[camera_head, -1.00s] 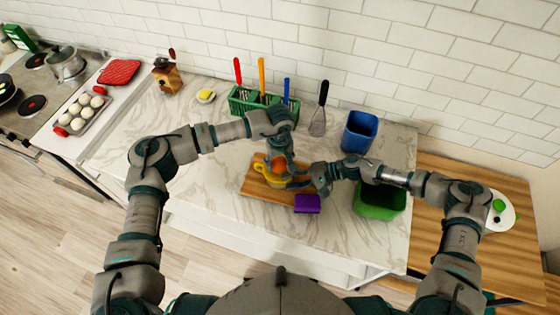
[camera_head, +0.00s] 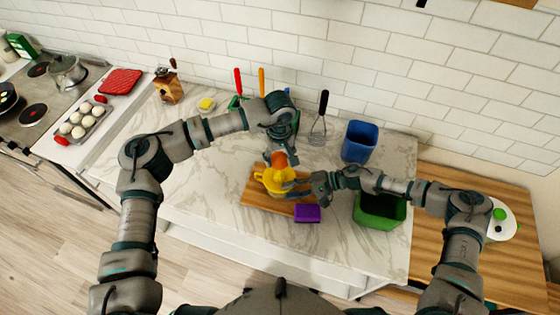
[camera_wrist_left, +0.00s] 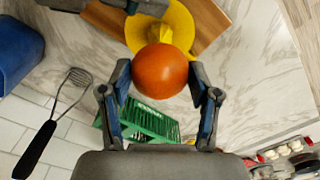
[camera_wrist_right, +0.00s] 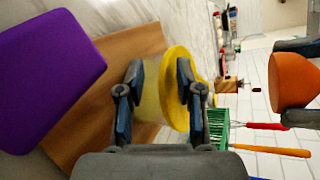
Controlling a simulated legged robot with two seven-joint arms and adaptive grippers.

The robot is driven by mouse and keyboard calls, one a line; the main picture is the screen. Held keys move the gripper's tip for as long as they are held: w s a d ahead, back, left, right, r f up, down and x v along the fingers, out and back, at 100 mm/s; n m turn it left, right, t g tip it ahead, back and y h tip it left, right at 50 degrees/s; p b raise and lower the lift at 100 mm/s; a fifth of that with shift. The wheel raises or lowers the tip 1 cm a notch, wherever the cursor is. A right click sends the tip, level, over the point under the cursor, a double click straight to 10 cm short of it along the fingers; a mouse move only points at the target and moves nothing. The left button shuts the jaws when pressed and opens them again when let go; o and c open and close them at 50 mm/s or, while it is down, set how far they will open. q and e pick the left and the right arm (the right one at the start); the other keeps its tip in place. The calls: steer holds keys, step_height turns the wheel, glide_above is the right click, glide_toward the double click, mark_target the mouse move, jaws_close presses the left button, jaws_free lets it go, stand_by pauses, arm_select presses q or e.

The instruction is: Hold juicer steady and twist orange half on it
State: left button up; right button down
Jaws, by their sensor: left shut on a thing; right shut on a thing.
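The yellow juicer (camera_head: 273,183) stands on a wooden cutting board (camera_head: 252,197). My right gripper (camera_head: 298,187) is shut on its side; the right wrist view shows the juicer (camera_wrist_right: 176,95) between the fingers. My left gripper (camera_head: 283,158) is shut on the orange half (camera_head: 279,160) above the juicer. The left wrist view shows the rounded skin of the orange half (camera_wrist_left: 160,71) between the fingertips, with the yellow juicer (camera_wrist_left: 178,22) beyond. In the right wrist view the orange half (camera_wrist_right: 293,82) is apart from the juicer. Its cut face is hidden in the left wrist view.
A purple sponge-like block (camera_head: 307,213) lies at the board's right end, near my right gripper. A green bin (camera_head: 381,211) and a blue bin (camera_head: 359,141) stand to the right. The left counter is mostly clear.

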steer(key=shift+s+d+f, duration=0.15)
steer(key=shift+d+f, duration=0.1)
steer(key=shift+f, duration=0.45)
steer(key=c, duration=0.7)
jaws_free()
steer(key=shift+w+a+r, duration=0.1)
steer(key=shift+w, duration=0.15)
steer(key=shift+s+r, duration=0.1)
steer(key=shift+r, duration=0.1)
steer(key=shift+r, duration=0.1)
steer(key=v, duration=1.2)
